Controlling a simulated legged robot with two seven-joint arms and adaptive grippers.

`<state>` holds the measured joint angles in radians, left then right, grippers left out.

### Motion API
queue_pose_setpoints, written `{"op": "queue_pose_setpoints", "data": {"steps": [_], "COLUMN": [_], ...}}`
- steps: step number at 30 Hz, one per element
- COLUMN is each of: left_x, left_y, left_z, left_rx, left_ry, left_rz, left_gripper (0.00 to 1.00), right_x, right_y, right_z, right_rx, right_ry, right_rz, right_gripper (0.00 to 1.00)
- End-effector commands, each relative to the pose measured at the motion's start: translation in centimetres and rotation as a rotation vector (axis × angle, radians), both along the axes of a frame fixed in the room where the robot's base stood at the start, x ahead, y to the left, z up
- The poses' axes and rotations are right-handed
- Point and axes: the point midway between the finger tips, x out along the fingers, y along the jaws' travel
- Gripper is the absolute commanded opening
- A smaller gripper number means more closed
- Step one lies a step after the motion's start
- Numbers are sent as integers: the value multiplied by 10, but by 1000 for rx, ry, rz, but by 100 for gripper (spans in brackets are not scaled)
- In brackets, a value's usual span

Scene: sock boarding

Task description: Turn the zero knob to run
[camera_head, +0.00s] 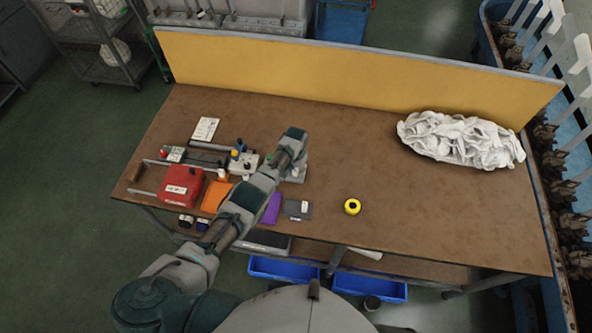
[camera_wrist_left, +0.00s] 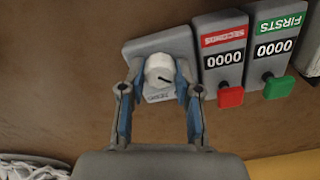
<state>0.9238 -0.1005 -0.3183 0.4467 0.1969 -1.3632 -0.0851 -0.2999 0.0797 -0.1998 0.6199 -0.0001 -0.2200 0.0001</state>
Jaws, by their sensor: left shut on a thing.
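The zero knob (camera_wrist_left: 158,66) is a white round knob on a grey box (camera_wrist_left: 135,48) in the left wrist view. A dark pointer mark on it points to the lower right. My right gripper is not in view.
Beside the knob box stand a SECONDS counter (camera_wrist_left: 222,58) with a red button and a FIRSTS counter (camera_wrist_left: 278,45) with a green button, both at 0000. A red case (camera_head: 181,188), a yellow tape (camera_head: 352,206) and white cloth (camera_head: 455,140) lie on the brown table (camera_head: 410,220).

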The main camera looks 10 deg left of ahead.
Motion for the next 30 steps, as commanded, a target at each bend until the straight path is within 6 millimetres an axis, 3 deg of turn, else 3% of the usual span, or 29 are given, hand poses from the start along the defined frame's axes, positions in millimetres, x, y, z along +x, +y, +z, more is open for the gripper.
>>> {"op": "queue_pose_setpoints", "data": {"steps": [1,3,4,17,22,30], "left_x": [4,4,3,2,2,3], "left_y": [-1,-1,-1,0,0,-1], "left_z": [4,3,3,9,32,93], "left_rx": [-2,-2,-2,-2,-2,0], "left_ry": [-13,-11,-10,-7,-8,-7], "left_rz": [0,0,0,-1,-2,-1], "left_gripper": [37,55,57,57,57,57], "right_x": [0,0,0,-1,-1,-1], "right_y": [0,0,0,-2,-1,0], "right_z": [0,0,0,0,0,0], "right_rx": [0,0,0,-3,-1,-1], "right_ry": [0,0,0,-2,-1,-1], "right_rz": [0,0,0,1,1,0], "right_gripper": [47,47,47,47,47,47]}}
